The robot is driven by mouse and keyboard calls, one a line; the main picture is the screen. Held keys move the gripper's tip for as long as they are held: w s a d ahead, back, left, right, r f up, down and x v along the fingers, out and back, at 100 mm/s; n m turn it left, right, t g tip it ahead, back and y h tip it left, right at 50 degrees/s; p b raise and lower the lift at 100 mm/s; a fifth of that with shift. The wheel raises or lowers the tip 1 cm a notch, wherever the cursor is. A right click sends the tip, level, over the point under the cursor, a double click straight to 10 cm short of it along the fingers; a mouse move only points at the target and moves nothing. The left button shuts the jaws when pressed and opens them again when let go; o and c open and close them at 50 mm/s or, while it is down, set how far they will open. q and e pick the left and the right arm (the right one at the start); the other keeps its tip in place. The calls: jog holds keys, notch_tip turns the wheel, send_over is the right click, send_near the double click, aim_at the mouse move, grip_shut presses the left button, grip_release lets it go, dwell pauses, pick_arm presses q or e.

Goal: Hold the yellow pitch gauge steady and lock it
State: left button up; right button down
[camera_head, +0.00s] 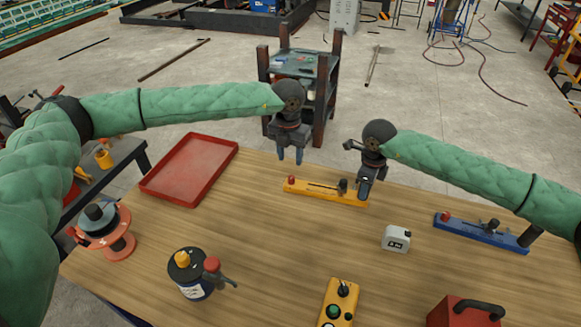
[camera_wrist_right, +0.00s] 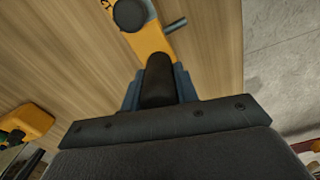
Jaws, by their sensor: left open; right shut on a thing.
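The yellow pitch gauge (camera_head: 318,189) lies flat on the wooden table near its far edge, with a red knob (camera_head: 291,180) at its left end and a dark knob (camera_head: 343,186) further right. My right gripper (camera_head: 364,193) is at its right end. In the right wrist view, the gripper's fingers are closed around the gauge's black handle (camera_wrist_right: 158,82), and part of the yellow body (camera_wrist_right: 152,38) extends beyond them. My left gripper (camera_head: 290,158) is open and empty, above and apart from the gauge's left end, fingers pointing down.
A blue gauge (camera_head: 480,233) lies to the right. A small white box (camera_head: 396,238) sits in front of the yellow gauge. A red tray (camera_head: 190,168), an orange spool (camera_head: 117,243), a dark canister (camera_head: 190,283), a yellow control box (camera_head: 338,304) and a red case (camera_head: 463,313) surround clear table.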

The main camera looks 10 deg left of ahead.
pick_arm(q)
jog(key=shift+r, duration=1.95)
pick_arm(e)
jog(key=c, duration=1)
grip_release()
